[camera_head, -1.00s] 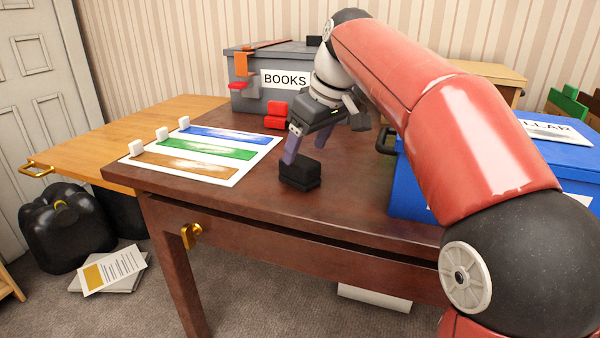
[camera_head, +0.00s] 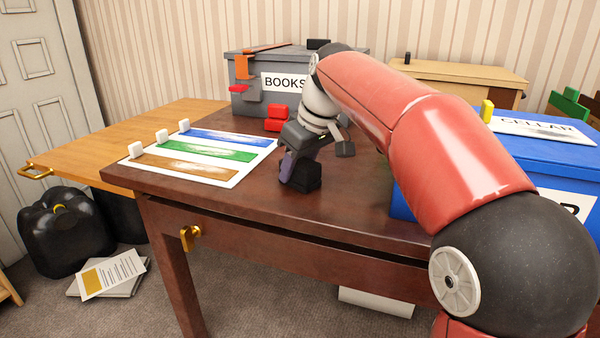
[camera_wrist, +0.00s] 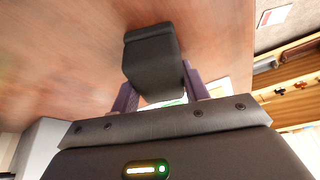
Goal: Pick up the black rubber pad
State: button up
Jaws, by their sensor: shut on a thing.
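The black rubber pad (camera_head: 312,181) is a small dark block at the front middle of the brown table. My gripper (camera_head: 291,176) points down over it, with the purple-grey fingers at its sides. In the wrist view the pad (camera_wrist: 152,62) lies between the two fingers of my gripper (camera_wrist: 160,92), which are shut on it. It looks to be in two dark layers or steps; I cannot tell if these are separate pieces. The pad is low at the tabletop, and I cannot tell whether it still touches the wood.
A white sheet (camera_head: 240,176) with blue, green and brown bands and three white blocks lies left. Red blocks (camera_head: 277,118) stand behind my gripper, before the grey BOOKS box (camera_head: 250,100). A blue CELLAR box (camera_head: 560,155) stands right. The brown table's (camera_head: 250,212) front edge is near.

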aim_at(299, 160)
jog(key=shift+c, duration=0.8)
jog(key=shift+r, duration=0.1)
notch_tip(299, 160, up, 20)
jog(key=p, duration=0.8)
jog(key=shift+p, duration=0.3)
jog(key=shift+d, duration=0.1)
